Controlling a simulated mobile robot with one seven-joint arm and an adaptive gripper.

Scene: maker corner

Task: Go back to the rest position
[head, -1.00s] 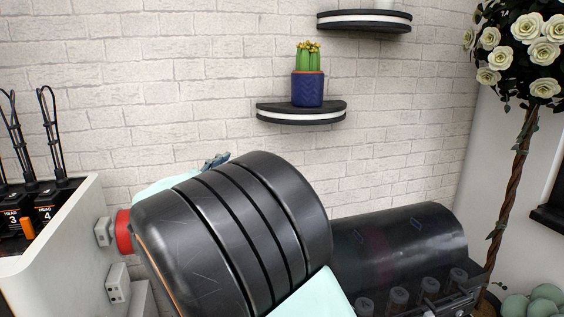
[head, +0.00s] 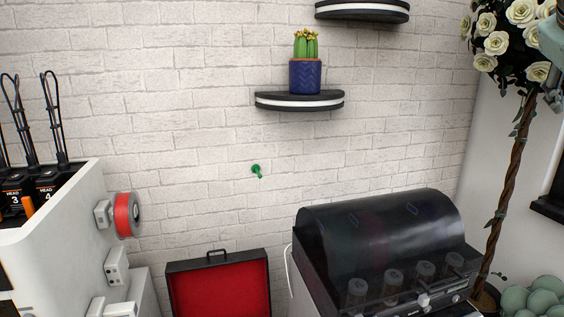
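My gripper is not clearly visible. Only a small pale teal and grey piece of my arm (head: 552,60) shows at the right edge of the head view, in front of the flower tree. I cannot see fingertips or anything held.
A white machine (head: 60,235) with a red spool (head: 127,215) stands at left. An open red-lined case (head: 218,290) is at bottom centre. A dark-lidded machine (head: 385,235) stands at right, near a flower tree (head: 508,180). A green hook (head: 256,170) and a cactus shelf (head: 300,101) are on the wall.

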